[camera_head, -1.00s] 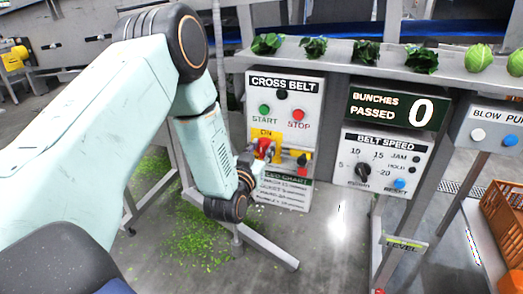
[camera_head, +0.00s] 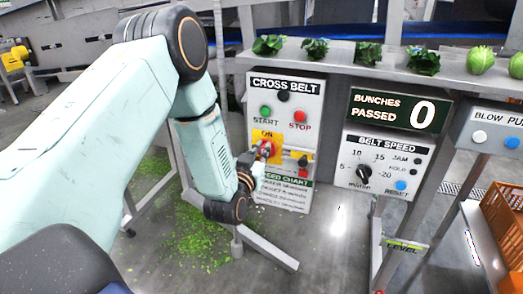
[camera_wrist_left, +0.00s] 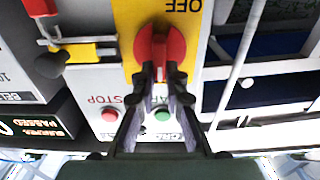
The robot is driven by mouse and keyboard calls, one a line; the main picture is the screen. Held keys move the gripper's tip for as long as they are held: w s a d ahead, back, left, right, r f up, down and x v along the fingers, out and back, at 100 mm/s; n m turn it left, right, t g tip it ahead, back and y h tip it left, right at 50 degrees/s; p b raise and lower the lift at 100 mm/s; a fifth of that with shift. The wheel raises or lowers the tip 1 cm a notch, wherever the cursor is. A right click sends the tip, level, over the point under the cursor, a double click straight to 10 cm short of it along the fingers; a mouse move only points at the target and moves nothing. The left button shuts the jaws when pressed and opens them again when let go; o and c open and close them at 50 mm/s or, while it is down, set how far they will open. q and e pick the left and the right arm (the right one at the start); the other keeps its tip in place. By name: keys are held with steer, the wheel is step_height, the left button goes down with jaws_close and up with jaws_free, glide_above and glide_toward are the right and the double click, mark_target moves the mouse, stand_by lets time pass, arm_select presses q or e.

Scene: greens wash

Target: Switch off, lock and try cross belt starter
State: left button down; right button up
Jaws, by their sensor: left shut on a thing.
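The cross belt starter (camera_head: 285,105) is a pale panel with a green START button (camera_head: 265,110), a red STOP button (camera_head: 300,115) and a red rotary handle (camera_head: 268,149) on a yellow plate. In the left wrist view, which is upside down, the red handle (camera_wrist_left: 160,52) sits on the yellow plate marked OFF. My left gripper (camera_head: 258,158) is shut on this handle, its fingertips (camera_wrist_left: 162,75) on either side of the handle's grip. A red padlock-like piece (camera_head: 303,173) hangs beside the plate, below a dark knob. My right gripper is in neither view.
A speed chart (camera_head: 285,192) is below the handle. To the right are a counter reading 0 (camera_head: 398,109), a belt speed panel (camera_head: 385,165) and a blow panel (camera_head: 492,130). Green bunches (camera_head: 366,52) line the ledge above. An orange crate (camera_head: 505,222) stands at right.

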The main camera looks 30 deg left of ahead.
arm_select(q)
steer(key=shift+f+n, duration=0.1)
steer(key=shift+n, duration=0.2)
steer(key=shift+s+a+f+n+b, duration=0.1)
steer(key=shift+a+f+n+b, duration=0.2)
steer(key=shift+n+b, duration=1.7)
steer(key=shift+s+a+f+n+b, duration=0.1)
steer(key=shift+a+f+n+b, duration=0.2)
steer(key=shift+n, duration=3.35)
steer(key=shift+s+a+f+n+b, duration=0.15)
steer(key=shift+f+n+b, duration=0.25)
steer(key=shift+n+b, duration=1.6)
steer(key=shift+w+n+p, duration=0.1)
steer(key=shift+n+p, duration=0.7)
steer(key=shift+n, duration=0.25)
steer(key=c, duration=1.4)
jaws_free()
steer(key=shift+a+r, duration=0.1)
